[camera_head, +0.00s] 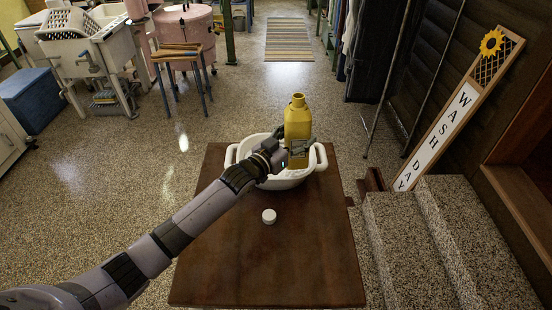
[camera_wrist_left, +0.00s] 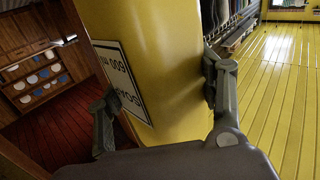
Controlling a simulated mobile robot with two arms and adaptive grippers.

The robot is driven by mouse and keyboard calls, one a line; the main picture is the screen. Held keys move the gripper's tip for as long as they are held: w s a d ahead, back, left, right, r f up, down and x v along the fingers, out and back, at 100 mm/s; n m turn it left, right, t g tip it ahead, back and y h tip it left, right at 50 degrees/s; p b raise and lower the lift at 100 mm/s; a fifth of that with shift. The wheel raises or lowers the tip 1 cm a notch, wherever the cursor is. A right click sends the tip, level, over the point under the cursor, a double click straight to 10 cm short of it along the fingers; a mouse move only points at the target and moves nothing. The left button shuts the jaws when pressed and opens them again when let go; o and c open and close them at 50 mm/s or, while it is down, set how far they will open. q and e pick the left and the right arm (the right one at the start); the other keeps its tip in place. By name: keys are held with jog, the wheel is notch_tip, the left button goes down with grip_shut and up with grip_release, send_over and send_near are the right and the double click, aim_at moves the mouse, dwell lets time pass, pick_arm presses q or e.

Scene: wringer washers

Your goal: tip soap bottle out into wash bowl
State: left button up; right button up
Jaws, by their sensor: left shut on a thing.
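The yellow soap bottle (camera_head: 298,119) stands upright over the right part of the white wash bowl (camera_head: 252,146) in the head view. Its neck is open at the top, with no cap on it. My left gripper (camera_head: 297,148) is shut on the bottle's lower part, with one finger on each side in the left wrist view (camera_wrist_left: 160,110). The bottle (camera_wrist_left: 150,50) fills the middle of that view, with a white label on it. The bottle and gripper hide part of the bowl, and its inside shows little. My right gripper is not in view.
The bowl stands on a brown wooden table (camera_head: 270,265). A small white cap (camera_head: 269,216) lies on the table in front of the bowl. Stone steps (camera_head: 410,240) and a leaning "WASH DAY" sign (camera_head: 450,120) are at the right. A pink washer (camera_head: 188,30) stands far back.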

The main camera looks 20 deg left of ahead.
pick_arm(q)
jog(key=shift+s+d+r+p, duration=0.2)
jog(key=shift+d+r+p, duration=0.25)
jog(key=shift+p, duration=0.25)
jog(key=shift+s+d+r+p, duration=0.2)
jog(key=shift+d+r+p, duration=0.15)
jog(key=shift+r+p, duration=0.3)
jog(key=d+r+p, duration=0.1)
jog(key=s+d+r+p, duration=0.2)
jog(key=d+p, duration=0.1)
jog(key=shift+f, duration=0.1)
